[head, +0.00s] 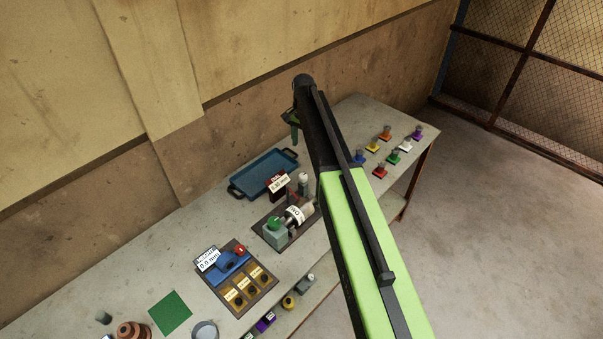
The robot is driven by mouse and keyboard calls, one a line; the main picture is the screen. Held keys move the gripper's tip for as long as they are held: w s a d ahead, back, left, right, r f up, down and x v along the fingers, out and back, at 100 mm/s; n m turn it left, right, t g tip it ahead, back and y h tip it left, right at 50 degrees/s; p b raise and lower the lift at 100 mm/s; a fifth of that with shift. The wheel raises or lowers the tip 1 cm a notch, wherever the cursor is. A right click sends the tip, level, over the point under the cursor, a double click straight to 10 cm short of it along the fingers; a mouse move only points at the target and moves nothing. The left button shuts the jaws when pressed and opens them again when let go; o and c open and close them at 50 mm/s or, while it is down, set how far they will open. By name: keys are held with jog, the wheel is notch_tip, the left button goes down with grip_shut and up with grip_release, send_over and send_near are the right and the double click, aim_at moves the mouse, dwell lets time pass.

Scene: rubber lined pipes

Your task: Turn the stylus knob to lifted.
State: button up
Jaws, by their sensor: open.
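A small machine (275,238) with a green knob (274,222), a pale drum (298,214) and a dark red sign (278,186) stands mid-table. To its left, a blue device (232,266) with a red knob (240,250) and a white readout sign (208,259) sits on a brown board. I cannot tell which knob is the stylus knob or read its setting. My gripper (295,132) is at the far end of my arm, above the back of the table behind the machine. It is open, apart from both knobs and partly hidden by my arm.
A blue tray (264,172) lies behind the machine. Several coloured knob-like pieces (380,170) stand at the table's right end. A green mat (170,314) and a brown round pot (133,331) are front left. My arm crosses over the table's right part.

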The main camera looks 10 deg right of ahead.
aim_at(303, 176)
notch_tip(303, 176, down, 17)
jog(key=b, duration=1.7)
jog(key=shift+f, duration=0.2)
jog(key=shift+r, duration=0.1)
